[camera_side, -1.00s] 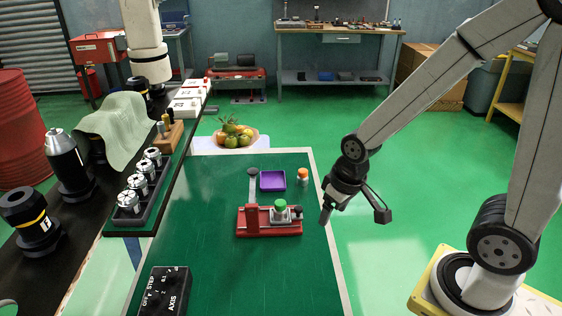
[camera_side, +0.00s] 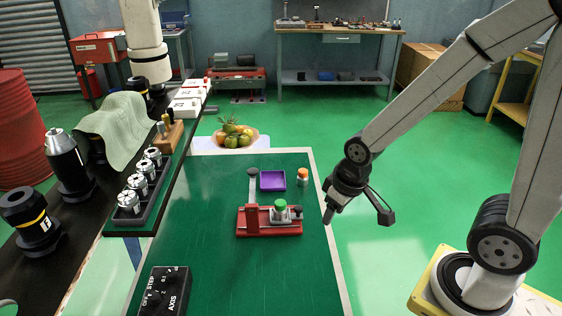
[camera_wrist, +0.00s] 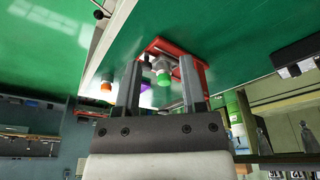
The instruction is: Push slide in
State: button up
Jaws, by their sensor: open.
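A red slide fixture (camera_side: 268,222) stands on the green mat in the side view. A grey sliding block with a green knob (camera_side: 280,206) sits on its right half, and a dark handle end (camera_side: 297,212) sticks out at its right. The red fixture (camera_wrist: 198,72) and the green knob (camera_wrist: 163,78) also show between and behind the fingers in the wrist view. My gripper (camera_side: 328,216) is to the right of the fixture, above the mat's right edge, apart from it. In the wrist view my gripper (camera_wrist: 158,95) has its two fingers spread with nothing held.
A purple tray (camera_side: 272,181) and an orange-capped bottle (camera_side: 302,177) stand behind the fixture. A grey round-ended piece (camera_side: 252,172) lies beside the tray. A black control box (camera_side: 166,292) sits at the front left. The mat (camera_side: 250,275) is clear in front of the fixture.

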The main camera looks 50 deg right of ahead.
jog(key=shift+w+d, duration=0.1)
jog(key=shift+d, duration=0.05)
jog(key=c, duration=0.3)
jog(key=shift+w+d+m, duration=0.15)
jog(key=shift+d+m, duration=0.1)
jog(key=shift+m, duration=0.35)
grip_shut()
jog(key=w+d+m+y, duration=0.3)
jog(key=w+d+m, duration=0.1)
jog(key=d+m, duration=0.4)
jog(key=w+d+m+y, duration=0.4)
jog(key=d+m, duration=0.4)
jog(key=m, duration=0.4)
jog(key=shift+d+f+y, duration=0.15)
jog(key=shift+d+y, duration=0.15)
